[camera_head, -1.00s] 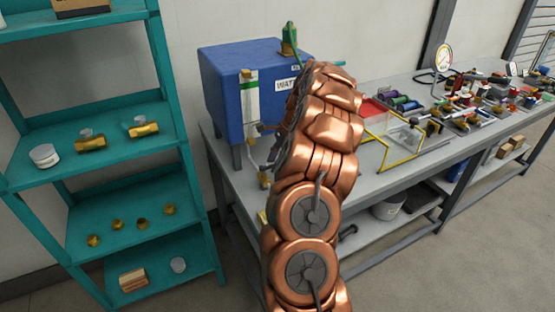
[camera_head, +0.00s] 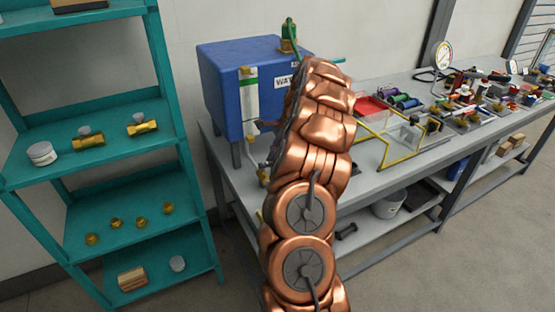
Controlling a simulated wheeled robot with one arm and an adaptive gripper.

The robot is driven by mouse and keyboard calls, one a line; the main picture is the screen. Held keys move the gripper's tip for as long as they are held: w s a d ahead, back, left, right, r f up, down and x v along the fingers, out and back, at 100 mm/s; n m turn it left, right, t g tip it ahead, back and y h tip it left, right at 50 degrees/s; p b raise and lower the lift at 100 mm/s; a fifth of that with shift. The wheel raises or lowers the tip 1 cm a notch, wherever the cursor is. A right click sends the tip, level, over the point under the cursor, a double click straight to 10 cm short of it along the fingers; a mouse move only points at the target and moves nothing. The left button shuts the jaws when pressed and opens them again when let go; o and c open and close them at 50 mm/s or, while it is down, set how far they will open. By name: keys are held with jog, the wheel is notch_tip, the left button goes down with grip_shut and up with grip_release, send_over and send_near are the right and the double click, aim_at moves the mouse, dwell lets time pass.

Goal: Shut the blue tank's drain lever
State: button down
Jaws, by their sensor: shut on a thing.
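The blue tank (camera_head: 222,88) stands on legs at the left end of the grey bench, with a white label on its front. A sight gauge with a green band (camera_head: 250,92) runs down its front. Brass and grey drain fittings (camera_head: 263,174) show below it, beside my arm. My gripper (camera_head: 271,152) is at the drain, just left of my copper-coloured arm, which hides most of it. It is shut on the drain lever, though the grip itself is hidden. A thin reddish-brown part (camera_head: 266,124) juts out left of the arm; I cannot tell what it is. The lever's angle is not clear.
A green-handled valve (camera_head: 290,38) tops the tank. A teal shelf (camera_head: 120,128) with brass fittings stands close on the left. Yellow pipework (camera_head: 384,150), a red tray (camera_head: 372,107) and a gauge (camera_head: 442,56) are on the bench (camera_head: 350,190) to the right. The floor in front is clear.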

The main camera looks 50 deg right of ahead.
jog(key=shift+f+n+g+b, duration=0.2)
jog(key=shift+n+g+b, duration=0.15)
jog(key=shift+n, duration=0.35)
jog(key=shift+w, duration=0.1)
jog(key=c, duration=1.1)
grip_release()
jog(key=shift+r, duration=0.1)
jog(key=shift+o, duration=0.2)
jog(key=shift+r, duration=0.15)
